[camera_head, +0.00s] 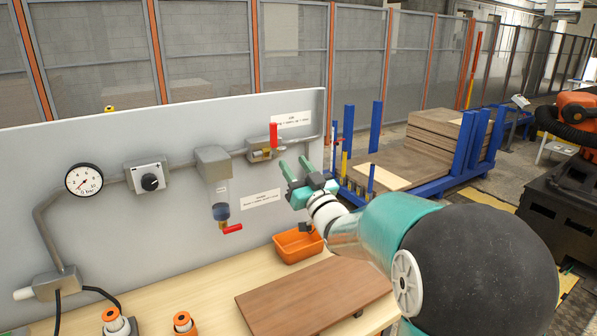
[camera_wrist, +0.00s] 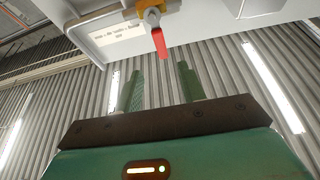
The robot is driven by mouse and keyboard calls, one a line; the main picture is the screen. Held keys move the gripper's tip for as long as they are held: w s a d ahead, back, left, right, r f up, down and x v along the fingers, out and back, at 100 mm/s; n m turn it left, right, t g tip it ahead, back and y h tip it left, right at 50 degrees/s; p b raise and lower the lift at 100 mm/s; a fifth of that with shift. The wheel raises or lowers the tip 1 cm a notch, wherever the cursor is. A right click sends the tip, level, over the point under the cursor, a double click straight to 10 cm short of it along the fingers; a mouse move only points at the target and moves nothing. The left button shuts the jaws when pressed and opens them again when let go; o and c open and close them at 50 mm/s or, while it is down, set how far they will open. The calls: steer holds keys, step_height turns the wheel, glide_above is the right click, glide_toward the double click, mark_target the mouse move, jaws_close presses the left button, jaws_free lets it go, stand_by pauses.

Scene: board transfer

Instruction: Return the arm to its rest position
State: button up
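My gripper (camera_head: 295,168) is at the end of my teal arm, raised in front of the grey panel in the head view. Its two green fingers stand apart with nothing between them. In the wrist view my gripper (camera_wrist: 160,85) also shows spread fingers and an empty gap. A red valve lever (camera_head: 273,135) is just beyond and above the fingers, apart from them in the head view. The lever also shows in the wrist view (camera_wrist: 159,42), above the gap, hanging from a brass valve. My arm hides part of the space right of the panel.
The grey panel (camera_head: 110,230) carries a gauge (camera_head: 84,180), a knob box (camera_head: 148,176) and a filter bowl with a red lever (camera_head: 232,228). A wooden board (camera_head: 310,298) and an orange bin (camera_head: 297,245) are on the bench below. A blue rack (camera_head: 465,145) with boards stands behind right.

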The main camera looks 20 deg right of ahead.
steer(key=shift+s+d+f, duration=0.1)
steer(key=shift+s+f, duration=0.15)
steer(key=shift+s, duration=0.3)
